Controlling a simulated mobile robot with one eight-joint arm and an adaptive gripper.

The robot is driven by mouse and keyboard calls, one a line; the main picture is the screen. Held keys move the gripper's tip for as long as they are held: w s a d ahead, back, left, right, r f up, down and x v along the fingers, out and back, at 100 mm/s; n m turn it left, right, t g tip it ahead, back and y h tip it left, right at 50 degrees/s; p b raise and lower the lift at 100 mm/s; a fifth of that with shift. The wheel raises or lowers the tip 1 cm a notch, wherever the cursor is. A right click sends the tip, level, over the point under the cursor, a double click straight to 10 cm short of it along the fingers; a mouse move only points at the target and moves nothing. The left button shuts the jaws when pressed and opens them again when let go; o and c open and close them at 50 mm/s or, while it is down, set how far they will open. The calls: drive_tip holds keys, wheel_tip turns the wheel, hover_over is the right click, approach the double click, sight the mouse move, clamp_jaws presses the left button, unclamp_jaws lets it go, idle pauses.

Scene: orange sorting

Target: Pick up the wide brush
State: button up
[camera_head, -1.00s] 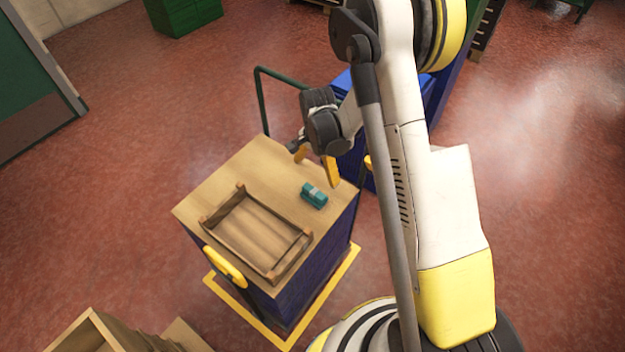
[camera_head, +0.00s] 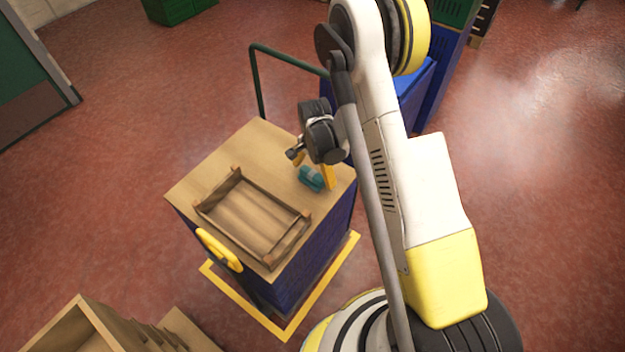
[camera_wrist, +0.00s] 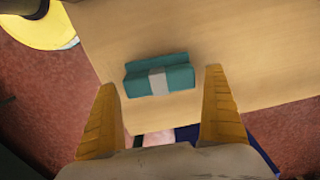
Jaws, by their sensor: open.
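The wide brush (camera_head: 311,179) is a small teal block with a pale grey band across its middle. It lies on the wooden top of the blue cabinet, right of the tray. In the wrist view the brush (camera_wrist: 159,76) lies just beyond the yellow fingertips, roughly centred between them. My gripper (camera_head: 313,172) is open and empty, with its yellow fingers over the brush's end of the cabinet top. In the wrist view my gripper (camera_wrist: 163,88) has its fingers wide apart. The exact height of the fingertips above the top is hard to tell.
A shallow wooden tray (camera_head: 203,207), empty, sits on the cabinet top (camera_head: 262,140) left of the brush. A dark green rail (camera_head: 256,85) and blue containers (camera_head: 410,95) stand behind. A wooden shelf box (camera_head: 85,312) is at the lower left. The top behind the tray is clear.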

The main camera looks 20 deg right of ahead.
sight(314, 171)
drive_tip(key=c, duration=1.2)
drive_tip(key=shift+r, duration=0.1)
wheel_tip(314, 171, up, 4)
drive_tip(key=shift+r+p, duration=0.15)
drive_tip(key=shift+p, duration=1.1)
drive_tip(key=s+d+r+p, duration=0.1)
drive_tip(key=s+d+r, duration=0.1)
drive_tip(key=s+d+r+p, duration=0.1)
drive_tip(key=s+d+r, duration=0.1)
drive_tip(key=s+d, duration=0.1)
drive_tip(key=s+d+r+p, duration=0.1)
drive_tip(key=s+d+r, duration=0.1)
drive_tip(key=s+d, duration=0.1)
drive_tip(key=shift+s+d+r, duration=0.15)
drive_tip(key=shift+r, duration=0.15)
drive_tip(key=o, duration=0.6)
drive_tip(key=c, duration=0.4)
drive_tip(key=shift+c, duration=0.2)
